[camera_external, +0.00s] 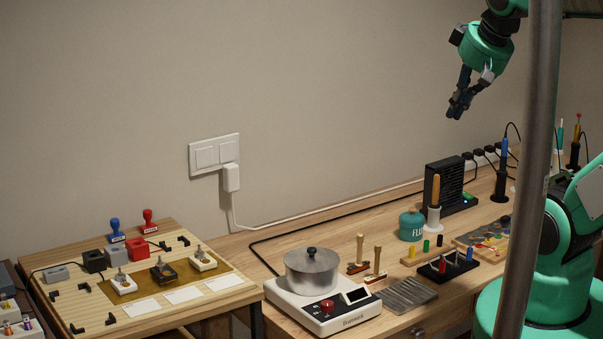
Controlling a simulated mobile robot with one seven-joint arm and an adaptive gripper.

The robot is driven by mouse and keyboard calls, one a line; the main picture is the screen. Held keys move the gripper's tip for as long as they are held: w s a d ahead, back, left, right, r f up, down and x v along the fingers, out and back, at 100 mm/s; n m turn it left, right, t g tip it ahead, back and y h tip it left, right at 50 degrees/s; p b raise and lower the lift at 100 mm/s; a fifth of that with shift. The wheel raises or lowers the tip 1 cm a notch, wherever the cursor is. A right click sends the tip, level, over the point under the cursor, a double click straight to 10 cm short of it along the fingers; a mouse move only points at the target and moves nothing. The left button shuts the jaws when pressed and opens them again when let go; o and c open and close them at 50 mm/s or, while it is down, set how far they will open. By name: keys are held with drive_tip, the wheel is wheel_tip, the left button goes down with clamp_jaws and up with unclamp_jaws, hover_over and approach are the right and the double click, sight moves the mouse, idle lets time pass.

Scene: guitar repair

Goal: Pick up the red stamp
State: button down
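The red stamp (148,222) stands upright at the back of the low wooden table at the left, in the external view. It has a red knob handle and a red base with a pale label. A similar blue stamp (116,231) stands just left of it. My gripper (456,112) hangs in the air at the upper right, far from the stamp and above the workbench. It points down and holds nothing that I can see. Its fingers are small and seen from the side, so their opening is unclear.
A red box (136,250) and a black box (93,261) sit in front of the stamps. A pot (312,272) on a hot plate stands on the workbench (235,245). A grey pole (530,170) crosses the right side. The air between gripper and stamps looks clear.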

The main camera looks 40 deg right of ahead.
idle(0.4)
drive_tip(key=c, duration=1.5)
unclamp_jaws()
drive_tip(key=shift+c, duration=0.2)
